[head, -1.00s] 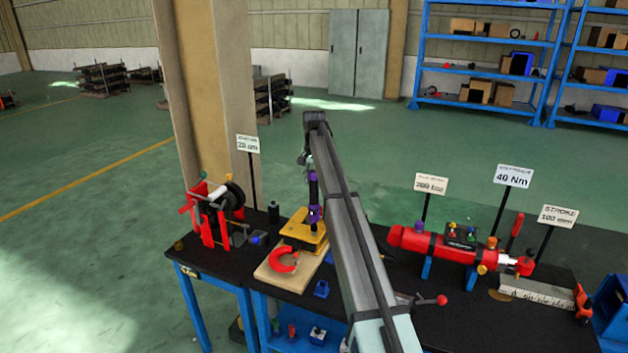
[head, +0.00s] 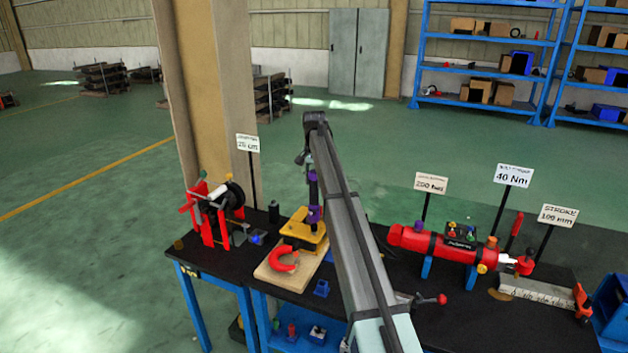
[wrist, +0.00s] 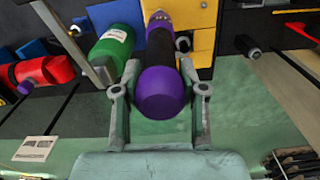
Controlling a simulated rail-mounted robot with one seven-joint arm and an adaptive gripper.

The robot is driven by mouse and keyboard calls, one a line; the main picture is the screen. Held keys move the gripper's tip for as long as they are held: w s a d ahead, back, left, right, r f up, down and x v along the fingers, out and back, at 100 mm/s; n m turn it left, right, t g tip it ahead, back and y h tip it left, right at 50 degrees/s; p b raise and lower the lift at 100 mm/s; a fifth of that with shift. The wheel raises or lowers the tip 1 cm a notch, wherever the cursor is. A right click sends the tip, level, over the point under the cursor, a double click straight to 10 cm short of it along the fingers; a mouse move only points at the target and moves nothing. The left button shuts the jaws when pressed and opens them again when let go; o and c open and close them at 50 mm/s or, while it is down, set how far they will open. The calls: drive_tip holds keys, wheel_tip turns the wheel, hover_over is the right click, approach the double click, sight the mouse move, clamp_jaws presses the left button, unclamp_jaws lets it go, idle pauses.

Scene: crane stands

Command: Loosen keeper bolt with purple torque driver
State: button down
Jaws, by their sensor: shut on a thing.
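The purple torque driver (head: 314,196), with a dark middle and purple bands, stands upright over the yellow block (head: 297,229) on the wooden board. My gripper (head: 309,160) is at its top end. In the wrist view my gripper (wrist: 160,98) is shut on the driver (wrist: 163,90), with a finger on each side of its purple end. The yellow block (wrist: 198,42) lies beyond it there. I cannot make out the keeper bolt; the driver and block seem to hide it. Whether the driver's tip sits on a bolt is too small to tell.
A red horseshoe-shaped piece (head: 284,259) lies on the wooden board (head: 275,279). A red frame with a black wheel (head: 212,211) stands left, and a dark bottle (head: 274,212) behind. A red cylinder (head: 420,241) and several sign posts are right of my arm.

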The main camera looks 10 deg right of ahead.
sight(314, 171)
drive_tip(key=shift+f, duration=0.6)
idle(0.3)
drive_tip(key=shift+s+f, duration=0.1)
drive_tip(key=shift+f, duration=0.05)
idle(3.9)
drive_tip(key=shift+p, duration=0.3)
drive_tip(key=shift+r, duration=0.5)
drive_tip(key=shift+r+p, duration=0.95)
drive_tip(key=shift+r, duration=1.2)
